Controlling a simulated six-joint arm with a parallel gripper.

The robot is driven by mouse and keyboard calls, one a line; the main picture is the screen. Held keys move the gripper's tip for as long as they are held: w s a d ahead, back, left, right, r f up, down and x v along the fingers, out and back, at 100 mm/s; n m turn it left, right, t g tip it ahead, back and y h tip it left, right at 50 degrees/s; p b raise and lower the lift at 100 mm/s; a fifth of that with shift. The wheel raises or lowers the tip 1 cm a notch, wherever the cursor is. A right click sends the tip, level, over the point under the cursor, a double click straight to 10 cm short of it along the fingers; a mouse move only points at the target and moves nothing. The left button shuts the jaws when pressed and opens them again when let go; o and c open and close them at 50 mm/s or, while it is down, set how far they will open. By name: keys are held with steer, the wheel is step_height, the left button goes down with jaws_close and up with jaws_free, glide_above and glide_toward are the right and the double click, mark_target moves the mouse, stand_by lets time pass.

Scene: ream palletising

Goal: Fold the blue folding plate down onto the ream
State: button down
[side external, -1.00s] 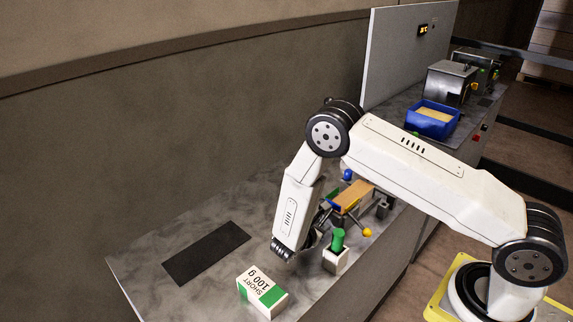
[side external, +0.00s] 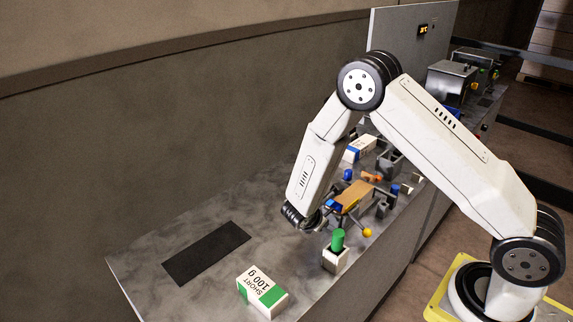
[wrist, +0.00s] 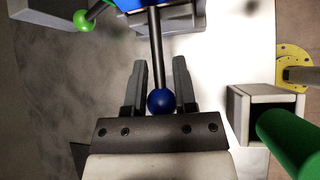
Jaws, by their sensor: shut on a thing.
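In the wrist view, my gripper (wrist: 158,64) has its fingers around the rod of a blue ball knob (wrist: 161,102). The rod runs up to the blue folding plate (wrist: 134,4), which shows only at the top edge. In the side view, my gripper (side external: 320,219) is at the near left end of the folding station, partly hidden by my wrist. A blue part of the plate (side external: 332,205) shows beside it. The brown-topped ream (side external: 355,196) lies in the station, its near end partly hidden. How far the plate is tilted is unclear.
A green cylinder (side external: 338,239) stands in a white holder close to the right of my gripper. A yellow knob (side external: 367,232) sticks out nearby. A white-and-green box (side external: 262,292) and a black mat (side external: 207,253) lie on the table, with clear surface between them and the station.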

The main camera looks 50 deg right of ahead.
steer(key=shift+r+y, duration=0.45)
steer(key=shift+y, duration=0.45)
steer(key=shift+r+y, duration=0.45)
steer(key=shift+y, duration=0.45)
steer(key=shift+w+r, duration=0.15)
steer(key=c, duration=0.6)
jaws_free()
steer(key=shift+c, duration=0.2)
steer(key=shift+o, duration=1.1)
steer(key=v, duration=0.7)
steer(key=shift+r, duration=0.4)
steer(key=shift+c, duration=0.3)
